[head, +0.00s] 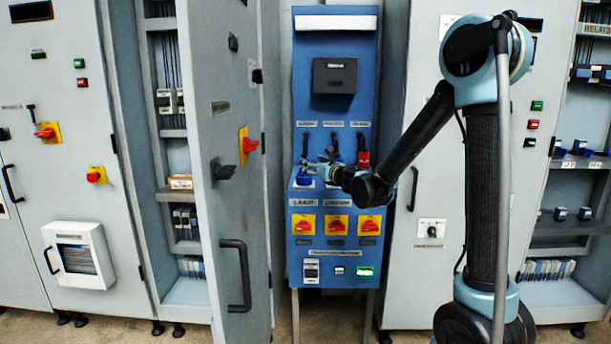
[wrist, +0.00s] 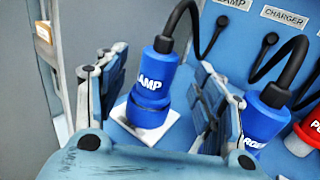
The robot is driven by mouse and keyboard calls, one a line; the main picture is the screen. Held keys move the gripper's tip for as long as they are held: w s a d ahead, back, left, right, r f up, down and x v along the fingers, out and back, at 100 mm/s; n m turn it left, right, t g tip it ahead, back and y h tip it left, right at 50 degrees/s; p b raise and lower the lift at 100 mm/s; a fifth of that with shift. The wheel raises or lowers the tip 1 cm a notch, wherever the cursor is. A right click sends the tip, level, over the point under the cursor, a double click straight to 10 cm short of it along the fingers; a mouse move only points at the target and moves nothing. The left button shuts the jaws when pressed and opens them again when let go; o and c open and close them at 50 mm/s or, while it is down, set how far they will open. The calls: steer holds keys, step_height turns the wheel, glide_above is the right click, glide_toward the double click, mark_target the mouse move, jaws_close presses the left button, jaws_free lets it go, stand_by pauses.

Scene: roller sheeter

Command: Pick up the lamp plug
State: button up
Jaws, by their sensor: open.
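The lamp plug (wrist: 152,82) is a blue cylinder lettered "LAMP", with a black cable rising from its top. It stands in a socket with a white square plate (wrist: 165,128) on the blue panel. It also shows in the head view (head: 304,180), partly covered by my gripper. My gripper (wrist: 158,68) is open, one finger on each side of the lamp plug. Gaps show between the plug and both fingers, so I see no grip on it. The right finger lies between the lamp plug and the blue charger plug (wrist: 266,112).
A red plug (wrist: 308,132) stands right of the charger plug; it also shows in the head view (head: 364,159). Black cables arch above the plugs. An open grey cabinet door (head: 226,275) stands close on the left. Red rotary switches (head: 334,224) sit below the sockets.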

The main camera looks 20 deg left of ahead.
steer(key=shift+f+x, duration=0.1)
steer(key=shift+x, duration=1.4)
steer(key=shift+f+x, duration=0.15)
steer(key=shift+x, duration=1.3)
steer(key=c, duration=1.4)
